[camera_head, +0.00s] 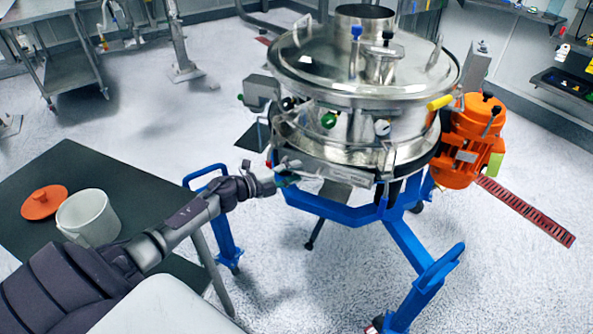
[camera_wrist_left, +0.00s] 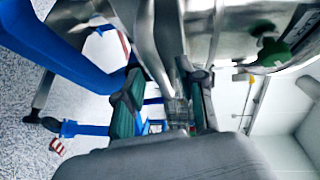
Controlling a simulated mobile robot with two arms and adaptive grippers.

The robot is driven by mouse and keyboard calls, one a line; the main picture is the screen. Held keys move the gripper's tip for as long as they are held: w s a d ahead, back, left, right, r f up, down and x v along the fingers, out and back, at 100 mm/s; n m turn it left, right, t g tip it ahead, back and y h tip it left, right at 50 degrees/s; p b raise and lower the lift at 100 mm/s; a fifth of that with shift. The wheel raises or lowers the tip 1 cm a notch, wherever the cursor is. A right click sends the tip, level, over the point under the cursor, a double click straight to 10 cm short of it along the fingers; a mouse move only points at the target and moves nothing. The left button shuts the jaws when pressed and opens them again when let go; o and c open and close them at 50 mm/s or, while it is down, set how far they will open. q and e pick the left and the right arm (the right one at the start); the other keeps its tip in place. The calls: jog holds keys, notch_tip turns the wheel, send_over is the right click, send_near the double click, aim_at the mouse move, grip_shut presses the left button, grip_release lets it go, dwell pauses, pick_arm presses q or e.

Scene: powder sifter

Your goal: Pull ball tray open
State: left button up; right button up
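The powder sifter (camera_head: 350,110) is a round, shiny metal drum on a blue frame. A low metal edge (camera_head: 338,173), which looks like the ball tray's front, runs along the drum's lower side. My left gripper (camera_head: 284,176) is at the left end of this edge, close against it. In the left wrist view, the two dark green fingers of my left gripper (camera_wrist_left: 164,108) stand apart, with bent metal parts (camera_wrist_left: 152,50) reaching down towards the space between them. Whether the fingers press on the metal is hidden. My right gripper is not in view.
The blue frame (camera_head: 345,212) spreads legs below the drum. An orange motor (camera_head: 462,150) is on its right. A dark table (camera_head: 130,170) at left holds a white bucket (camera_head: 90,218) and an orange lid (camera_head: 44,203).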

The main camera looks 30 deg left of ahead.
pick_arm(q)
jog(key=shift+w+d+f, duration=0.1)
jog(key=shift+w+d, duration=0.15)
jog(key=shift+w, duration=0.4)
grip_shut()
